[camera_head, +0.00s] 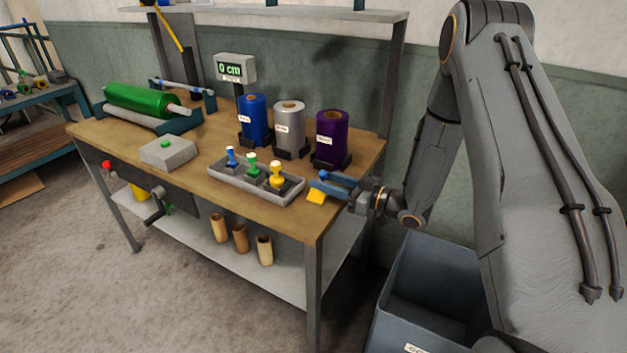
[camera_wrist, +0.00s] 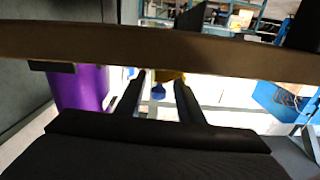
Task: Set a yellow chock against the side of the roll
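The green roll (camera_head: 140,101) lies on its side in a cradle at the left back of the workbench. A yellow chock (camera_head: 316,197) is near the bench's right front corner, at the tip of my gripper (camera_head: 331,186). In the wrist view, yellow (camera_wrist: 170,75) and a small blue knob (camera_wrist: 158,92) show between my two dark fingers. A gap is visible beside the knob, so my gripper looks open around it. The crossbar in the wrist view hides part of the chock. I cannot tell whether a finger touches it.
A grey tray (camera_head: 232,182) with blue, green and yellow stamp-like pieces lies left of my gripper. Blue (camera_head: 253,122), silver (camera_head: 289,130) and purple (camera_head: 332,140) rolls stand behind. A grey box (camera_head: 168,152) sits before the green roll. A grey bin (camera_head: 428,285) stands at lower right.

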